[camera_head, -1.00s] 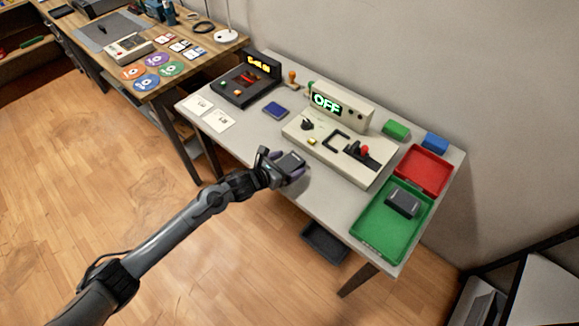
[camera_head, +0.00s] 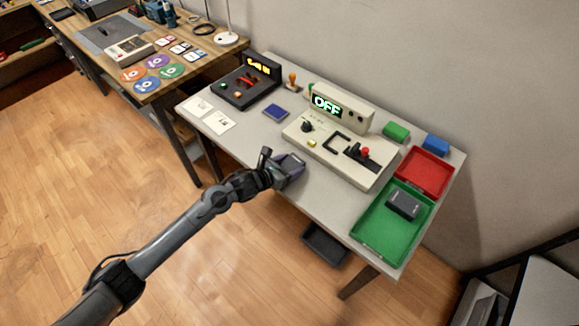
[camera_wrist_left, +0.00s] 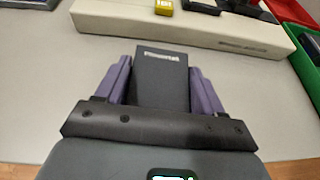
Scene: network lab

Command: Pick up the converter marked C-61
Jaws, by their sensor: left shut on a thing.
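My left gripper (camera_head: 290,168) is at the front edge of the grey table, in front of the beige console. It is shut on a dark grey box-shaped converter (camera_wrist_left: 161,80), with a purple finger on each side of it in the left wrist view. Small pale lettering shows on the converter, but it is too blurred to read as C-61. Whether the converter still touches the table is unclear. A second dark converter-like box (camera_head: 403,204) lies in the green tray (camera_head: 372,240); its label is also unreadable. My right gripper is not in view.
The beige console (camera_head: 310,142) with an OFF display stands just behind the gripper. A red tray (camera_head: 424,172), a green block (camera_head: 396,131) and a blue block (camera_head: 435,142) are to the right. A dark blue item (camera_head: 275,111) and white cards (camera_head: 218,121) lie left.

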